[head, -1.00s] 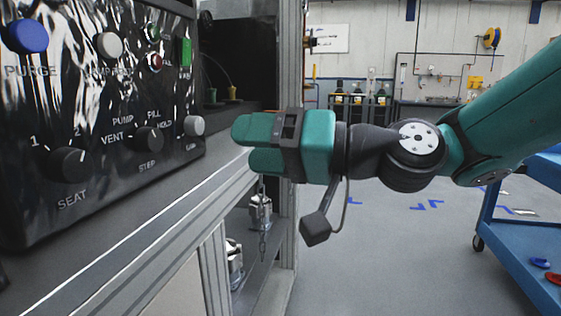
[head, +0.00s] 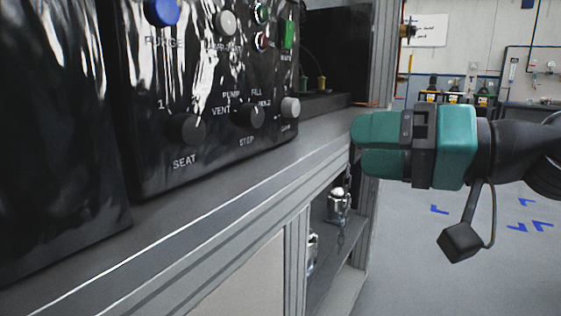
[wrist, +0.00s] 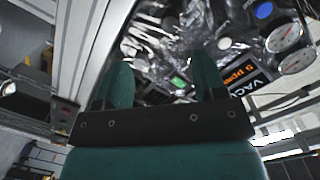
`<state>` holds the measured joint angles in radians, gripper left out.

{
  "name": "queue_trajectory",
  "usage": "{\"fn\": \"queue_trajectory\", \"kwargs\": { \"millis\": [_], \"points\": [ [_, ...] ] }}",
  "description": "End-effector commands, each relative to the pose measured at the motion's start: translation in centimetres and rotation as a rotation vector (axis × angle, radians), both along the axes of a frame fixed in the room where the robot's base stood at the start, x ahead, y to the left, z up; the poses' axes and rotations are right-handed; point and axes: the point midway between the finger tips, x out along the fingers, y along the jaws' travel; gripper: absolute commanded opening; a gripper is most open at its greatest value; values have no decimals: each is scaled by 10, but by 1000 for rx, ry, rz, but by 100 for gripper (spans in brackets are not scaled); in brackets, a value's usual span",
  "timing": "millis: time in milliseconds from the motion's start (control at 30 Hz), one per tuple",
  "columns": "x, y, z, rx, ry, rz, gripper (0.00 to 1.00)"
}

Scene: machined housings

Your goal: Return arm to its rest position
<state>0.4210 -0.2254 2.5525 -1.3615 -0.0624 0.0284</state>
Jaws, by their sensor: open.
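My gripper (head: 362,146) is teal with a dark band and shows at the right of the head view. It points left toward the bench and the black control panel (head: 215,150), apart from the panel's knobs. In the wrist view my gripper (wrist: 160,82) has its two teal fingers spread with nothing between them. Beyond the fingers, the wrist view shows the shiny panel (wrist: 150,45) with round gauges (wrist: 287,37) and an orange-lit display (wrist: 240,75). My arm reaches in from the right edge of the head view.
The grey bench edge (head: 200,218) runs diagonally below the panel. Metal fittings (head: 338,207) stand on a shelf under it, near a hanging chain. Open floor (head: 440,270) with blue marks lies to the right. Bottles (head: 453,95) stand by the far wall.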

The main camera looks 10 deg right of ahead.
Motion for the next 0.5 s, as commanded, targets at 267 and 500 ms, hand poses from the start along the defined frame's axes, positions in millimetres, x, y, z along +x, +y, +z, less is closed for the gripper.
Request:
{"fn": "queue_trajectory", "kwargs": {
  "millis": [267, 500],
  "points": [
    [-58, 35, -111, -551, 260, 288, 64],
    [-101, 14, -160, -907, 427, 414, 64]
  ]
}}
